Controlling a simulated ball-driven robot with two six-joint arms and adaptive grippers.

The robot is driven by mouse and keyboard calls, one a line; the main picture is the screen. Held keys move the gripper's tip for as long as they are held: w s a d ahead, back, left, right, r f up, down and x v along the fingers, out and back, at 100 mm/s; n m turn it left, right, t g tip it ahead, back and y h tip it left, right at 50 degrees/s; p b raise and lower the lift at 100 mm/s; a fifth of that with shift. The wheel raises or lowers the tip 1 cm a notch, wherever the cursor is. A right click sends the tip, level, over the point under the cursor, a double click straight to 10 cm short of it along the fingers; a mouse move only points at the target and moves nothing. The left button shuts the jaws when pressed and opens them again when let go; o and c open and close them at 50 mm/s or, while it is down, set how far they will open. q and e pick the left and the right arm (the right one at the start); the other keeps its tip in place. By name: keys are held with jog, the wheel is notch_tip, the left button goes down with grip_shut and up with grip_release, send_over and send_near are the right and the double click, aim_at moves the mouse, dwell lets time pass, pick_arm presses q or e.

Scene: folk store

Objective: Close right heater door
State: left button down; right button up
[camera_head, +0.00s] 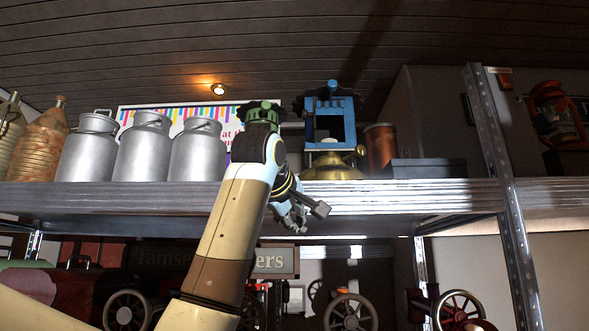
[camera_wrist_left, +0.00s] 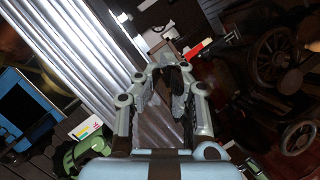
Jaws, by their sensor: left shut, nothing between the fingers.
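A blue heater-like unit (camera_head: 330,120) with a brass base (camera_head: 332,172) stands on the shelf, right of my left arm. Its front shows a square dark opening with a pale round thing inside. I cannot make out a separate door panel. A blue box-like thing, probably the same unit, shows at the left edge of the wrist view (camera_wrist_left: 16,106). A green unit (camera_head: 262,112) stands to its left, mostly hidden behind my arm. My left gripper (camera_head: 306,214) is shut and empty, in front of the shelf's edge, below and left of the blue unit, apart from it. My right gripper is not in view.
The metal shelf (camera_head: 130,196) runs across the view. Several silver milk cans (camera_head: 143,150) stand left, a copper canister (camera_head: 380,148) and dark box (camera_head: 428,169) right. A steel post (camera_head: 497,150) rises at the right. Wheels (camera_head: 350,312) show below.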

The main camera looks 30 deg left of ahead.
pick_arm(q)
jog(key=s+a+r+n+t+y, duration=0.15)
jog(key=s+r+n, duration=0.25)
jog(key=r, duration=1.1)
jog(key=s+a+r+n+t, duration=0.2)
jog(key=s+a+r+n, duration=0.15)
jog(key=r, duration=1.05)
jog(key=w+p, duration=0.8)
jog(key=w, duration=0.3)
jog(key=shift+d, duration=0.35)
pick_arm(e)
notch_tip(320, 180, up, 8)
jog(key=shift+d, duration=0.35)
